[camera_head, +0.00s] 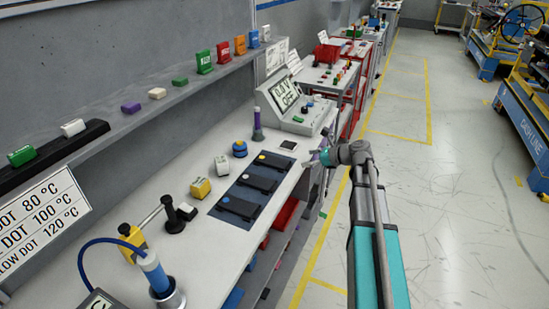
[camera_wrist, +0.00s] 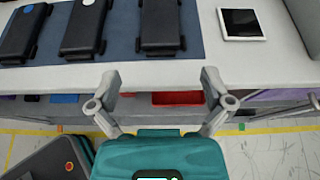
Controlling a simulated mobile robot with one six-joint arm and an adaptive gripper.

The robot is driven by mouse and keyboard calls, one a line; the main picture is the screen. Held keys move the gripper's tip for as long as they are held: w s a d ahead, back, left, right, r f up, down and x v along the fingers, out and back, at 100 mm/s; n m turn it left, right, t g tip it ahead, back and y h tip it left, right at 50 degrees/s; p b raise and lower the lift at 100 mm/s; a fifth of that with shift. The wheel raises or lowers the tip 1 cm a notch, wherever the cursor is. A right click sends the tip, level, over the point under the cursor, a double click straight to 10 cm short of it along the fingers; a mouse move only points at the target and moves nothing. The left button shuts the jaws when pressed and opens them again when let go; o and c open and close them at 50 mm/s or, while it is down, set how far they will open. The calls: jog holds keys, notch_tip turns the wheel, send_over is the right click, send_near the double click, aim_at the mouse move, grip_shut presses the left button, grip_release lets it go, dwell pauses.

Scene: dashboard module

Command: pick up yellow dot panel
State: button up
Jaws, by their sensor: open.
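The yellow dot panel (camera_head: 275,162) is a dark slab with a yellow dot at its left end. It lies at the far end of the blue mat (camera_head: 220,215) on the workbench. In the wrist view it is the rightmost dark panel (camera_wrist: 160,28), with its dot end cut off by the top edge. My gripper (camera_head: 318,158) is open and empty, off the bench's right edge. In the wrist view its two fingers (camera_wrist: 158,82) are spread wide below the panel's near end, apart from it.
A white dot panel (camera_head: 257,182) and a blue dot panel (camera_head: 238,208) lie beside it on the mat. A white-framed black tablet (camera_wrist: 242,23) lies right of the mat. A red bin (camera_head: 285,213) is under the bench edge. The floor aisle on the right is clear.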

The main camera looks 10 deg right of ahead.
jog(key=shift+w+d, duration=0.1)
jog(key=shift+d, duration=0.05)
jog(key=b, duration=0.3)
send_near(274, 160)
jog(key=x, duration=0.2)
jog(key=shift+w+f, duration=0.2)
jog(key=shift+f, duration=0.2)
jog(key=shift+w+a+f, duration=0.15)
jog(key=shift+w+a, duration=0.2)
jog(key=shift+a, duration=0.4)
jog(key=shift+b+x, duration=1)
jog(key=shift+x, duration=1.6)
jog(key=shift+a, duration=0.1)
jog(key=shift+s, duration=0.1)
jog(key=c, duration=1)
